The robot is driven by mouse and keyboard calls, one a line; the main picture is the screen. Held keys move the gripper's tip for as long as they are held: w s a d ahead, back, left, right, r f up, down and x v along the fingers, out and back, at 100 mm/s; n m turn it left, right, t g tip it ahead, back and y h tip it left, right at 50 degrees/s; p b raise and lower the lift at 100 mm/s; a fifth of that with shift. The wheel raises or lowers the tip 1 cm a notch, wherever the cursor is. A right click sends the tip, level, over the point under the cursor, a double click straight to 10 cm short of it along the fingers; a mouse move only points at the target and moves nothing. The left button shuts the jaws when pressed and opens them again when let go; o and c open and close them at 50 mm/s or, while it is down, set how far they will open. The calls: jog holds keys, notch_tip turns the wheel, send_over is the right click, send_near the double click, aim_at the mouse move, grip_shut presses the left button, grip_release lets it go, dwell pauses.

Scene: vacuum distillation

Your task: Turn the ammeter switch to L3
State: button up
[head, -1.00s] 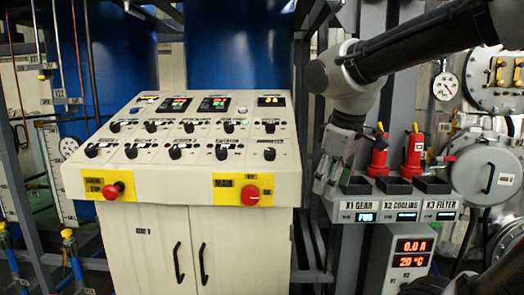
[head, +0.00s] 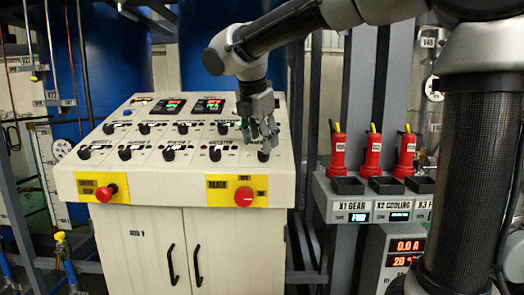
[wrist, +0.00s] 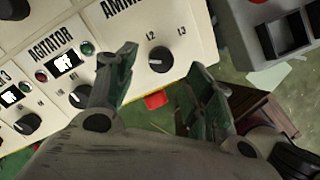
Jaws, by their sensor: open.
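The ammeter switch (wrist: 159,58) is a round black knob on the cream panel, under a partly cut-off label beginning "AMM". L2 and L3 are printed above it, L3 to the right. A small pale mark shows on the knob's left side; its exact setting is unclear. In the head view the switch (head: 263,155) is at the panel's lower right corner, close below my gripper. My gripper (head: 262,137) hangs over that corner with its fingers apart and empty. In the wrist view the knob lies beyond the gap between the fingertips (wrist: 161,66); no contact is visible.
The agitator knob (wrist: 80,97) is left of the ammeter switch in the wrist view. A red main knob (head: 243,196) projects from the panel front. Cabinet doors (head: 168,250) are below.

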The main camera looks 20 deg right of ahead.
aim_at(262, 153)
jog(key=shift+x, duration=2.1)
jog(key=c, duration=1)
